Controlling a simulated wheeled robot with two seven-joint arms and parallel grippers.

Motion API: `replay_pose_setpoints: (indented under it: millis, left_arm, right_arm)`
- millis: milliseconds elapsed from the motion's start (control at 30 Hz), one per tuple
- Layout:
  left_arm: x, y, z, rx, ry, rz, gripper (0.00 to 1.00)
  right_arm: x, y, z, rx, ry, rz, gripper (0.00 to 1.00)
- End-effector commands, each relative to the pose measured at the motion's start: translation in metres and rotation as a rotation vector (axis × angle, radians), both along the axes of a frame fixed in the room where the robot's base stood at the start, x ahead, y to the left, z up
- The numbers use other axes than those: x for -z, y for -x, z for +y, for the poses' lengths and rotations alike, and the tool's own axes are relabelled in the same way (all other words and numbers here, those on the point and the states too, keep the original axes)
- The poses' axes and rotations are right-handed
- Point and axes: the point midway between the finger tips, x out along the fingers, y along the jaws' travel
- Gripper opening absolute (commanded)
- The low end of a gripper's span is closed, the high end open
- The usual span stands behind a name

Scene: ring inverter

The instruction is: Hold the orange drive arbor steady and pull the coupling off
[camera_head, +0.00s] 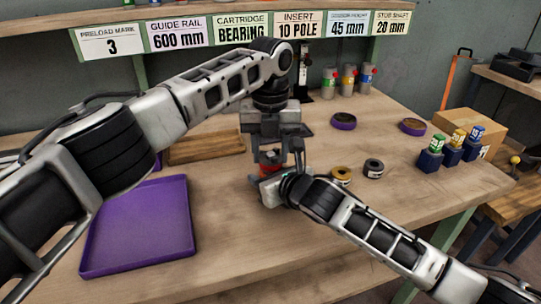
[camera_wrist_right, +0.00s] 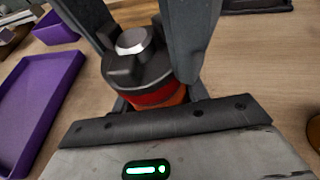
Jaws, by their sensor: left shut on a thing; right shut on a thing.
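The orange drive arbor (camera_wrist_right: 160,97) shows as a red-orange band below a black coupling (camera_wrist_right: 138,68) with a bright metal top. In the head view the arbor (camera_head: 268,170) is a small red patch between my grippers. My left gripper (camera_head: 277,157) comes down from above, and its dark fingers are shut on the coupling from both sides. My right gripper (camera_head: 265,182) comes in low from the right and is shut on the arbor. In the right wrist view its palm covers the arbor's lower part. The coupling sits on the arbor; I cannot see a gap between them.
A purple tray (camera_head: 138,263) lies at the left front, with a wooden tray (camera_head: 205,146) behind it. Yellow (camera_head: 341,175) and dark (camera_head: 373,168) rings lie just right of the grippers. Purple-sided rings, cylinders and blue blocks stand farther right. The front right tabletop is partly clear.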

Motion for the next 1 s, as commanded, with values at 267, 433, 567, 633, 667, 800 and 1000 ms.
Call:
replay_pose_setpoints:
  millis: [267,433,567,633,667,800,1000]
  left_arm:
    - [-0.043,-0.001,-0.001,-0.001,0.002,-0.005,0.11]
    - [-0.076,0.000,-0.001,-0.001,0.002,-0.004,0.11]
    - [-0.093,0.000,-0.001,0.000,0.001,-0.004,0.11]
    - [-0.097,0.000,0.000,-0.001,0.000,-0.002,0.11]
    - [-0.099,0.000,0.000,0.000,0.000,-0.002,0.11]
    - [-0.101,0.000,0.000,0.001,0.000,-0.001,0.11]
    - [-0.100,0.000,0.000,0.001,0.000,-0.001,0.11]
  right_arm:
    - [0.000,0.000,0.000,0.000,-0.001,0.000,0.09]
    - [0.000,0.000,0.000,0.000,-0.001,0.000,0.09]
    - [0.000,0.000,0.000,0.000,-0.001,0.000,0.09]
    - [0.000,0.000,0.000,0.000,-0.001,0.000,0.09]
    - [0.000,0.000,0.000,0.000,-0.001,0.000,0.09]
    - [0.000,0.000,0.000,0.000,0.000,0.001,0.09]
    - [0.000,0.000,0.000,0.000,0.000,0.001,0.64]
